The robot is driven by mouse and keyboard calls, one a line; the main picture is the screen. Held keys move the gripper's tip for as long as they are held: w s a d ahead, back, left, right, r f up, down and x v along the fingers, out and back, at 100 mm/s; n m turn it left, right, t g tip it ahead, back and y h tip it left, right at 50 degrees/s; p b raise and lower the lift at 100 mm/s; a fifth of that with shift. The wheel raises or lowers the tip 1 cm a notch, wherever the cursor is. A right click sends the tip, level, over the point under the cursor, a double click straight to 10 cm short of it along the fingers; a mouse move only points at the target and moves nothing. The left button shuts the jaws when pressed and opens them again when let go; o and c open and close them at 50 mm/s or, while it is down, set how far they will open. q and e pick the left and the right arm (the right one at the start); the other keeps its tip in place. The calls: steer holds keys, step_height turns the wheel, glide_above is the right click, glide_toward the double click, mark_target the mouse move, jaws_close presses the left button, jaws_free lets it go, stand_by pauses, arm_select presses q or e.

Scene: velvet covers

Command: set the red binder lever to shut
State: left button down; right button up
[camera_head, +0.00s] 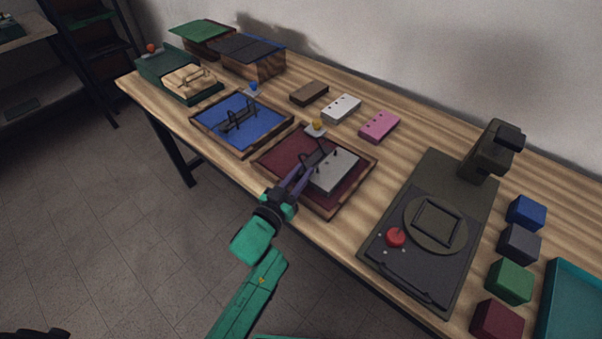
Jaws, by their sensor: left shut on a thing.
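The red binder (283,154) lies open on the table as a maroon cover with a brown rim. A light grey punched block (337,174) lies on its right part, beside thin black rings (318,153). My left gripper (304,175) reaches in from the front, with its purple fingers at the near end of the ring mechanism, by the block's left edge. It is shut on the small lever there, which the fingers mostly hide. Whether the rings are fully closed is too small to tell. My right gripper is not in view.
A blue binder (262,128) with black rings lies to the left, a green one (152,68) farther back. A yellow knob (317,124) stands just behind the red binder. Pink (380,126) and white (341,108) blocks lie behind; a dark machine (419,270) stands right.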

arm_select(q)
steer(key=shift+s+d+f+m+b, duration=0.25)
steer(key=shift+f+m+b, duration=0.15)
steer(key=shift+m+b, duration=0.4)
steer(key=shift+d+m, duration=0.1)
steer(key=shift+m, duration=0.4)
steer(key=shift+r, duration=0.1)
steer(key=c, duration=0.7)
jaws_free()
steer(key=shift+c, duration=0.2)
steer(key=b+v, duration=0.1)
steer(key=v, duration=1.3)
steer(key=shift+s+f, duration=0.25)
steer(key=shift+s, duration=0.05)
